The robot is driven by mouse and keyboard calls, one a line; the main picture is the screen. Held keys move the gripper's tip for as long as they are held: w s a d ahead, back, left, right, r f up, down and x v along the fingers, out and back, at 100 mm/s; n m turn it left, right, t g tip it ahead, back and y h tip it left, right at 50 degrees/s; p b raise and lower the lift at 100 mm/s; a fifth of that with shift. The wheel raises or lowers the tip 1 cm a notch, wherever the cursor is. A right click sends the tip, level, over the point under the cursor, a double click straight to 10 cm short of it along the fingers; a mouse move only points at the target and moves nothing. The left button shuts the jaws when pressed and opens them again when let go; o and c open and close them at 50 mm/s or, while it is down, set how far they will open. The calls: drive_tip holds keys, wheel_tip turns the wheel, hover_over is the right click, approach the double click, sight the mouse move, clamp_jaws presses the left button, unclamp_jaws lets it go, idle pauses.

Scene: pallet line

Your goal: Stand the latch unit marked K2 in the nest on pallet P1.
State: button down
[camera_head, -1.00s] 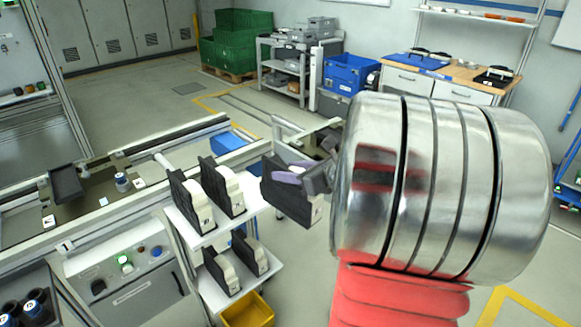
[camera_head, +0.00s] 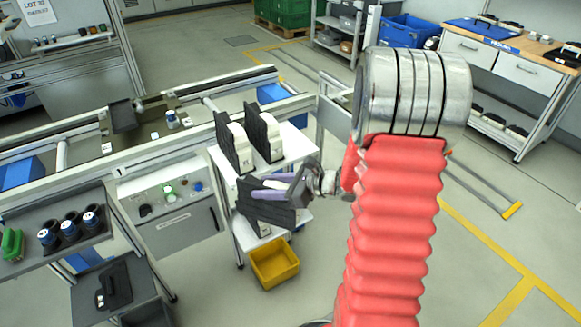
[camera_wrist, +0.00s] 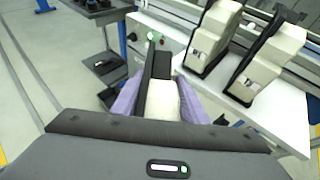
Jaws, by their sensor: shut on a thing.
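My gripper (camera_head: 268,190) has purple fingers shut on a latch unit with a black plate (camera_head: 268,213) and cream body. In the wrist view the held unit's cream body (camera_wrist: 163,100) sits between the fingers, its black plate beside it. The held unit is in front of the white rack, below its top shelf in the head view. Its marking is not visible, so I cannot tell if it is K2. A dark pallet (camera_head: 150,132) lies on the conveyor at left, bearing a dark block and a blue-and-white cylinder. I cannot read its name or make out the nest.
Two similar units (camera_head: 232,143) (camera_head: 262,132) stand on the rack's top shelf (camera_head: 296,150), close to my gripper. A yellow bin (camera_head: 274,263) is below. A control box (camera_head: 172,205) and a grey cart (camera_head: 60,240) with cylinders stand left.

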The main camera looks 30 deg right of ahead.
drive_tip(key=w+a+f+n+g+y, duration=0.1)
drive_tip(key=a+f+n+g+y, duration=0.1)
drive_tip(key=a+f, duration=0.5)
drive_tip(key=a+n, duration=0.1)
drive_tip(key=a, duration=0.2)
drive_tip(key=shift+w+f+g+y, duration=0.15)
drive_tip(key=shift+f+g+y, duration=0.15)
drive_tip(key=shift+f+y, duration=0.1)
drive_tip(key=shift+a, duration=0.15)
